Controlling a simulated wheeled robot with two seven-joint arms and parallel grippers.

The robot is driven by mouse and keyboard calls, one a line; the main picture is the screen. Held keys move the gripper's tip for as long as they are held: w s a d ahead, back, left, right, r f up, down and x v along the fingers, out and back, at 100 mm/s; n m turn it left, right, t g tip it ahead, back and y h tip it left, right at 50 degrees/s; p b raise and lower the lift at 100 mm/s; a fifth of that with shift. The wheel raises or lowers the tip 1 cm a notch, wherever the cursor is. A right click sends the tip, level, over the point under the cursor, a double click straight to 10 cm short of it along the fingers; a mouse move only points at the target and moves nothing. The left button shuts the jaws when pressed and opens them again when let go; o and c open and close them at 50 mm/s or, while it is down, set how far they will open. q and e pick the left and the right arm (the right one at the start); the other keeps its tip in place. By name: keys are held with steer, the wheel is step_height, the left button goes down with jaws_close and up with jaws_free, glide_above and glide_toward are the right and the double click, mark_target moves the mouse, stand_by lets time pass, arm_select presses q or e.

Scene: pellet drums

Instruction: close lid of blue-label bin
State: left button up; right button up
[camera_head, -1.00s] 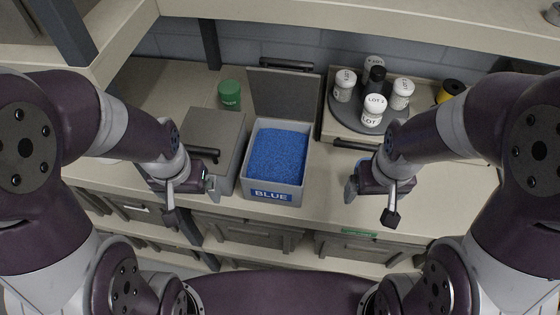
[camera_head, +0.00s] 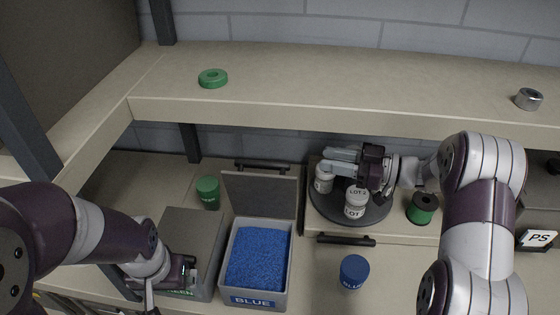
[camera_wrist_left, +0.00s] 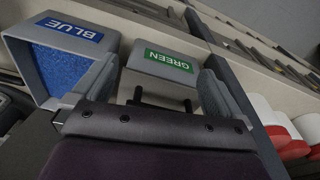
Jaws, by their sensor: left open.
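The blue-label bin (camera_head: 282,285) is an open grey box full of blue pellets, with a BLUE label on its front. Its grey lid (camera_head: 262,193) stands raised at the back edge. The bin also shows tilted in the left wrist view (camera_wrist_left: 112,45). My left gripper (camera_head: 188,272) is left of the bin, close to the front of the GREEN-label bin (camera_head: 190,235), which has its lid shut. Its spread fingers (camera_wrist_left: 157,72) have no object between them. My right gripper (camera_head: 335,165) is over the turntable among white jars; its finger opening is unclear.
The turntable (camera_head: 372,216) bears several white LOT jars. A blue container (camera_head: 354,272) stands right of the bin, and a green one (camera_head: 207,193) behind the GREEN bin. A green-and-black spool (camera_head: 422,208) is at right. The upper shelf (camera_head: 330,85) overhangs the back.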

mark_target(283, 163)
steer(key=a+g+p, duration=0.1)
steer(key=a, duration=0.3)
steer(key=s+a+n+g+y+p, duration=0.1)
steer(key=a+p, duration=0.1)
steer(key=a, duration=0.1)
steer(key=a+g+p, duration=0.1)
steer(key=a+p, duration=0.1)
steer(key=a, duration=0.2)
steer(key=shift+s+a+r+n, duration=0.2)
steer(key=shift+a+r+n, duration=0.1)
arm_select(q)
steer(key=r, duration=0.5)
steer(key=shift+s+a+r, duration=0.1)
steer(key=shift+s+a, duration=0.05)
steer(key=shift+s, duration=0.1)
arm_select(e)
steer(key=shift+w+a+f, duration=0.1)
steer(key=shift+a+f, duration=0.05)
steer(key=shift+a, duration=0.1)
steer(key=shift+c, duration=0.3)
jaws_close()
